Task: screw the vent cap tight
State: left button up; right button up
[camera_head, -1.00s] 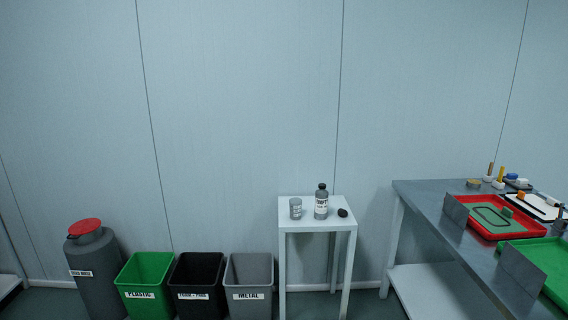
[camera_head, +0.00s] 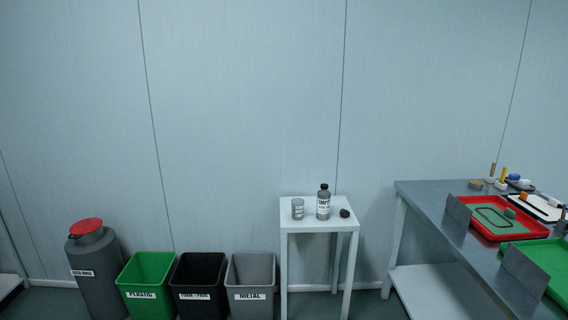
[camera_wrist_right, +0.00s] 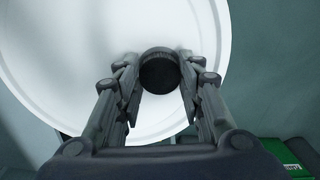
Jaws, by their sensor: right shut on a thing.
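The vent cap (camera_wrist_right: 160,74) is a dark, round, ribbed cap in the right wrist view. It stands over a large white round surface (camera_wrist_right: 60,60), near that surface's lower edge. My right gripper (camera_wrist_right: 159,66) is shut on the cap, with one finger on each side of it. Whatever lies directly under the cap is hidden, so I cannot tell how it is seated. Neither gripper shows in the head view, and my left gripper is in no view.
A green object with a white label (camera_wrist_right: 290,152) lies below right in the wrist view. In the head view, a small white table (camera_head: 318,228) holds a bottle (camera_head: 323,205), a can (camera_head: 297,209) and a dark lump (camera_head: 345,213). Bins (camera_head: 147,285) and a metal workbench (camera_head: 425,205) flank it.

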jog(key=shift+r+m+p, duration=0.1)
jog(key=shift+m+p, duration=1.2)
jog(key=shift+m, duration=0.3)
jog(key=shift+p, duration=0.3)
jog(key=shift+m, duration=0.3)
jog(key=shift+m+p, duration=0.8)
jog(key=shift+p, duration=0.05)
jog(key=shift+m+p, duration=0.35)
jog(key=shift+m, duration=0.25)
